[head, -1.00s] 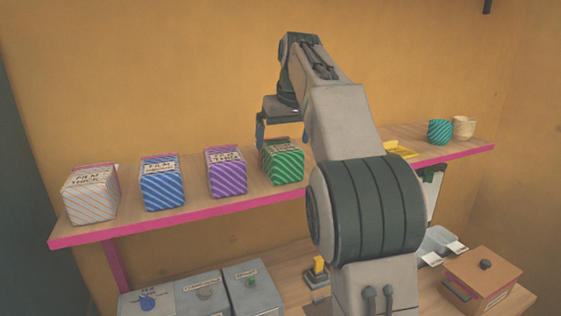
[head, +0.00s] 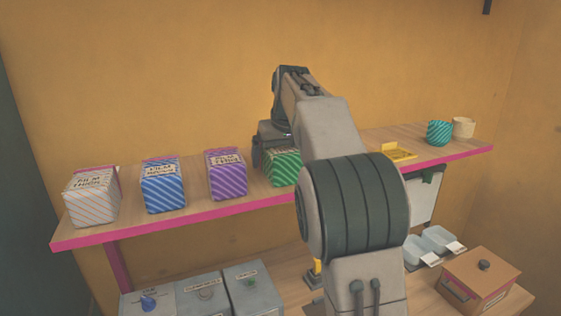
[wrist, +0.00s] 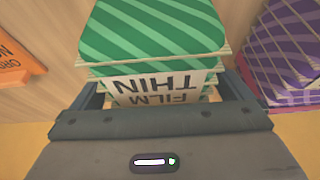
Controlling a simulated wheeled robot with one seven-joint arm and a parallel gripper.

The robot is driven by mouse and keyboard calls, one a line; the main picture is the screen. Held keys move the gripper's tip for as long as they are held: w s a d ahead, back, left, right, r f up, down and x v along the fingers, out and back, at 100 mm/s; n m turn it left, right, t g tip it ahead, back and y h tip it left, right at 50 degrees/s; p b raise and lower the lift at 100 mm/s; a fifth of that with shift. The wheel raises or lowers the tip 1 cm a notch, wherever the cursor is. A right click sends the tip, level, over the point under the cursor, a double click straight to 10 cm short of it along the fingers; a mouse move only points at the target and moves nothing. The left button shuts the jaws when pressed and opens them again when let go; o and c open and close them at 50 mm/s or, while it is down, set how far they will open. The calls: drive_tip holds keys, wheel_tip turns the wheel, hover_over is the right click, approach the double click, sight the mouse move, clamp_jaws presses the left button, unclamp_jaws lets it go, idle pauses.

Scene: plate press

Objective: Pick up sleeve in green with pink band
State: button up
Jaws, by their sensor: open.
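The green striped sleeve (head: 284,168) stands on the shelf, right of the purple sleeve. My arm hides its right part and my gripper covers its top in the head view. In the wrist view the green sleeve (wrist: 155,30) fills the upper middle, with a pale "FILM THIN" label; no pink band shows there. My gripper (wrist: 158,97) is open, with a finger on each side of the sleeve's labelled end. In the head view my gripper (head: 270,148) is low over the sleeve, its fingertips largely hidden.
On the shelf (head: 150,228) stand purple (head: 227,176), blue (head: 163,188) and white-orange (head: 92,198) sleeves to the left. A yellow tray (head: 398,151), a teal cup (head: 438,133) and a cream cup (head: 463,127) are to the right. The purple sleeve (wrist: 290,50) is close beside one finger.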

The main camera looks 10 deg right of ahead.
drive_tip(key=shift+f, duration=0.2)
idle(0.4)
drive_tip(key=c, duration=1.2)
drive_tip(key=shift+c, duration=0.2)
